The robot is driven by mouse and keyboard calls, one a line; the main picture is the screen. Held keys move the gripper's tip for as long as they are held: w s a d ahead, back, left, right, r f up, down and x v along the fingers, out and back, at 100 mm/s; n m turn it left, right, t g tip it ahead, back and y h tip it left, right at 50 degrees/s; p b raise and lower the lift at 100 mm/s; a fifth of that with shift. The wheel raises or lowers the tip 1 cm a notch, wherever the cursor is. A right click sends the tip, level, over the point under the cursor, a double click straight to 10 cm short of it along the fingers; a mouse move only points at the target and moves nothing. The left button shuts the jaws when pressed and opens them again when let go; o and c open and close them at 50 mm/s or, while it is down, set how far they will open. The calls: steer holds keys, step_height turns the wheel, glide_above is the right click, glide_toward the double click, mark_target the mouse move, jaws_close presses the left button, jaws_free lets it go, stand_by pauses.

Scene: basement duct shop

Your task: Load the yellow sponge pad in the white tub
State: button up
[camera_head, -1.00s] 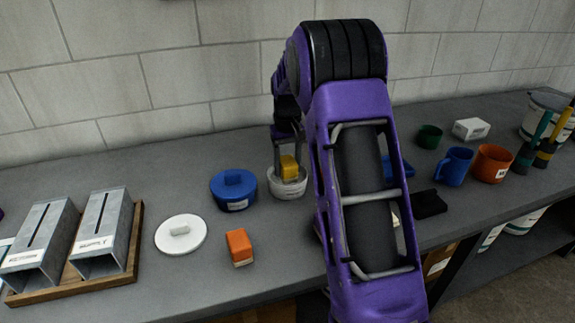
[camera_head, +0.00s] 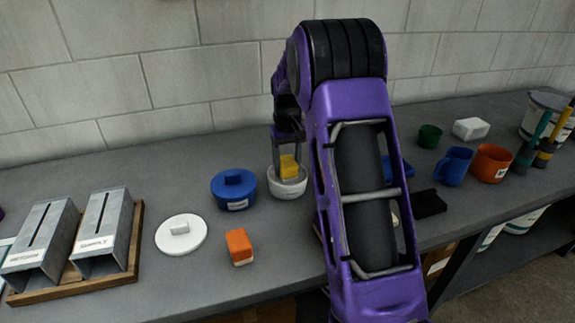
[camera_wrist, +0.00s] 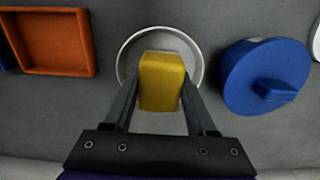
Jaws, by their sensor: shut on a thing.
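The yellow sponge pad (camera_head: 288,165) is between the fingers of my gripper (camera_head: 285,160), over the open white tub (camera_head: 288,188). In the wrist view my gripper (camera_wrist: 160,92) is shut on the yellow sponge pad (camera_wrist: 162,82), with a finger on each side. The rim of the white tub (camera_wrist: 124,58) shows around the pad there. The pad's lower part is hidden by the tub's near wall in the head view, so I cannot tell whether it touches the bottom.
A blue lidded pot (camera_head: 233,190) stands just left of the tub. A white lid (camera_head: 180,236) and an orange block (camera_head: 239,246) lie in front. Metal duct pieces (camera_head: 100,235) sit on a wooden tray at left. Mugs, including a blue one (camera_head: 453,167), stand at right.

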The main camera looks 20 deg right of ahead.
mark_target(287, 161)
steer(key=shift+r+p, duration=1.85)
steer(key=shift+r, duration=1.65)
